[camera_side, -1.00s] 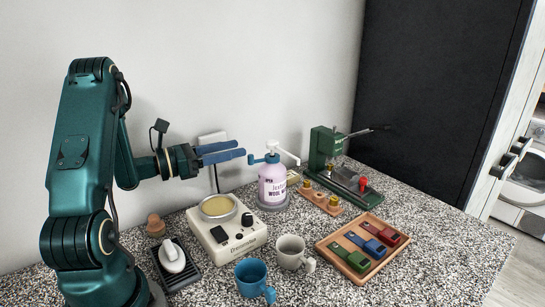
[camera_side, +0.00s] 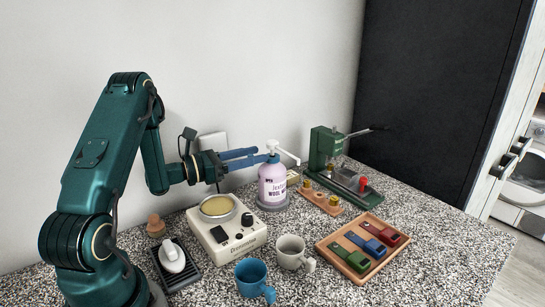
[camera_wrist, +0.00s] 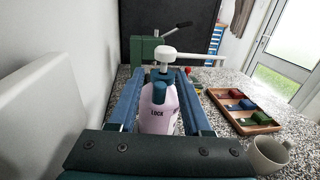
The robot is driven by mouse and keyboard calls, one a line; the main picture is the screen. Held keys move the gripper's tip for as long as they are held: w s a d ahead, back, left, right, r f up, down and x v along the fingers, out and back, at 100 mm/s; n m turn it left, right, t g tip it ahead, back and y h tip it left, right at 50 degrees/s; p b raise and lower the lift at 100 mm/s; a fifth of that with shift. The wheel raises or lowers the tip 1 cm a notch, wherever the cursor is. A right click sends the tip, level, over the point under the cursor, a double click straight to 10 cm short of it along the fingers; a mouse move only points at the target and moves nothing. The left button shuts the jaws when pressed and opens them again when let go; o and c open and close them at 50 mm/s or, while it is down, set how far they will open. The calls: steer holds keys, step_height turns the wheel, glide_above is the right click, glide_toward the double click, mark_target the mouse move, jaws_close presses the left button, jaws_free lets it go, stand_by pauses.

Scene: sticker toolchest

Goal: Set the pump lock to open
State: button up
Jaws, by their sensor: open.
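The pump bottle (camera_side: 272,186) is lilac, with a blue collar and a white pump head (camera_side: 272,147); it stands upright near the wall. In the wrist view the bottle (camera_wrist: 157,122) shows the word LOCK on its near side. The blue lock lever (camera_wrist: 159,86) points toward the wrist camera, above that word. My gripper (camera_side: 262,155) is level with the collar, its two blue fingers open. In the wrist view the fingers lie on either side of the bottle's neck and lever. In the side view they partly hide the lever.
Left of the bottle is a cream hot plate (camera_side: 228,237) with a round dish. A green press (camera_side: 323,148) stands to the right, behind a wooden peg board (camera_side: 320,199). A blue mug (camera_side: 251,279), a grey mug (camera_side: 290,252) and a wooden tray (camera_side: 336,262) are in front.

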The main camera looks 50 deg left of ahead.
steer(key=shift+c, duration=0.3)
jaws_close()
steer(key=shift+d, duration=0.15)
steer(key=n+y, duration=0.1)
steer(key=y, duration=0.1)
steer(key=d+n+y, duration=0.1)
steer(key=n+y, duration=0.1)
steer(key=shift+d+y, duration=0.2)
steer(key=shift+y, duration=0.1)
steer(key=shift+s+a, duration=0.1)
